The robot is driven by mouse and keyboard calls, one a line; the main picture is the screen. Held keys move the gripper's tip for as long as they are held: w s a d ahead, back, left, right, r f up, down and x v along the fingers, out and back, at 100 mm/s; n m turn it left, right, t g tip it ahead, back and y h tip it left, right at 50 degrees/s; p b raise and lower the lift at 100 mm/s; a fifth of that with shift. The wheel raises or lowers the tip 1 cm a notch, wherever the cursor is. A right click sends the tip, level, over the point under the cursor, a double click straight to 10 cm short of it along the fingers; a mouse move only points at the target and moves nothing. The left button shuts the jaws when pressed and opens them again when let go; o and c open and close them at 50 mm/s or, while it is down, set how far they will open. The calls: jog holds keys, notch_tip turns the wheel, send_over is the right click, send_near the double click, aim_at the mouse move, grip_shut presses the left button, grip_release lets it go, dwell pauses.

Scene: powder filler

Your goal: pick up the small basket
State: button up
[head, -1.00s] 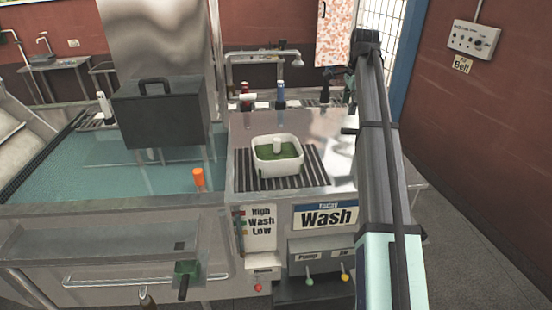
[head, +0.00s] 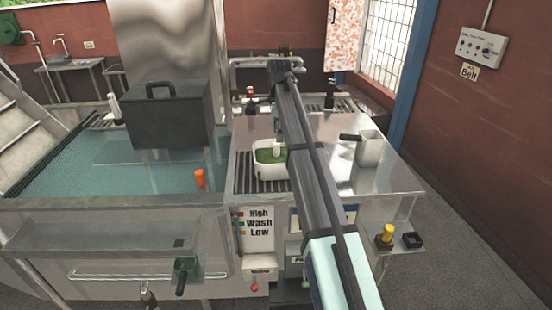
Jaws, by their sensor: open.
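A small white square basket-like tub (head: 259,173) with green inside and a pale upright post stands on the dark slatted grate of the steel counter. It is upright, and my arm covers its right side. My gripper (head: 274,110) hangs at the far end of my arm, small and partly hidden by the arm. It appears above and behind the tub, apart from it, with nothing seen in it. The fingertips are not clear.
A white jug (head: 369,149) with a black handle stands on the counter at right. A dark box (head: 168,118) stands over the blue-green basin (head: 90,165) at left. An orange cup-like thing (head: 200,178) is at the basin's edge. Bottles stand along the back.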

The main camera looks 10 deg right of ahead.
aim_at(277, 153)
notch_tip(277, 153, down, 4)
jog(key=shift+r+p, duration=0.2)
jog(key=shift+p, duration=0.2)
jog(key=shift+a+f+p, duration=0.2)
jog(key=shift+f+p, duration=1.05)
jog(key=shift+f, duration=1.35)
grip_shut()
